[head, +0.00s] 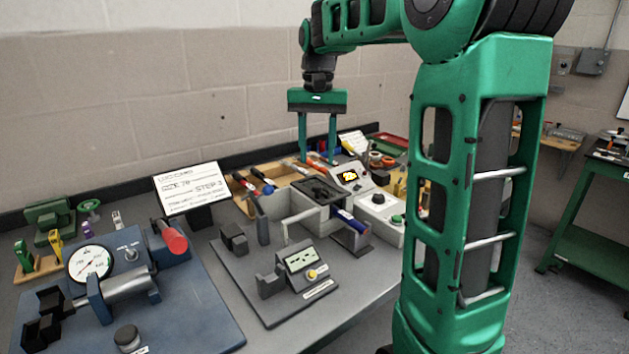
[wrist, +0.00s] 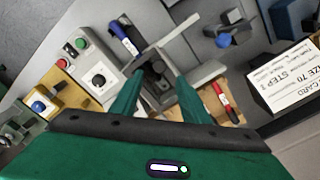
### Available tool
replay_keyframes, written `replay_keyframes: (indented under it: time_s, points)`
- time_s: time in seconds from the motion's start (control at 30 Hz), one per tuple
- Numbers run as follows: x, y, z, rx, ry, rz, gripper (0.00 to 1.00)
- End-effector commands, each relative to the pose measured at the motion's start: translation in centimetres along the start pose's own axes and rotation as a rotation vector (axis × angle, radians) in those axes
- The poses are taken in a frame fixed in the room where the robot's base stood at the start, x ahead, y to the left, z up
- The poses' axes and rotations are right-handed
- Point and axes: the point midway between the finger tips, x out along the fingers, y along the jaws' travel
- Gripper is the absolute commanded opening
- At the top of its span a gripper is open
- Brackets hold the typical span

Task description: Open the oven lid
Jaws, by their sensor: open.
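The oven appears to be the small grey box (head: 312,212) in the middle of the bench, beside a pale control unit (head: 378,208). Its dark flat lid (head: 318,189) lies on top and looks closed. My gripper (head: 317,160) points down above and slightly behind the lid, with its two green fingers apart and nothing between them. In the wrist view, my gripper (wrist: 159,77) has its open fingers on either side of a dark part of the box top (wrist: 153,68). I cannot tell whether they touch it.
A blue-handled tool (head: 350,220) stands at the box's front right. A wooden tray of screwdrivers (head: 262,182) lies behind left. A meter stand (head: 300,262) is in front, and a blue fixture with a round gauge (head: 90,262) and a step card (head: 191,189) are at left.

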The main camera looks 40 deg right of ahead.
Motion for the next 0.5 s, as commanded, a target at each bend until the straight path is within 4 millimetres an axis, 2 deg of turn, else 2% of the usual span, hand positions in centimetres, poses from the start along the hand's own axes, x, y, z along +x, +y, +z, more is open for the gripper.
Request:
replay_keyframes:
  time_s: [0.2,0.4,0.5]
  points:
    - [4.0,0.0,0.1,-0.002,-0.002,0.001,0.41]
    - [6.5,0.0,0.1,-0.002,-0.002,0.001,0.41]
    - [7.1,-0.1,0.1,-0.002,0.0,0.0,0.41]
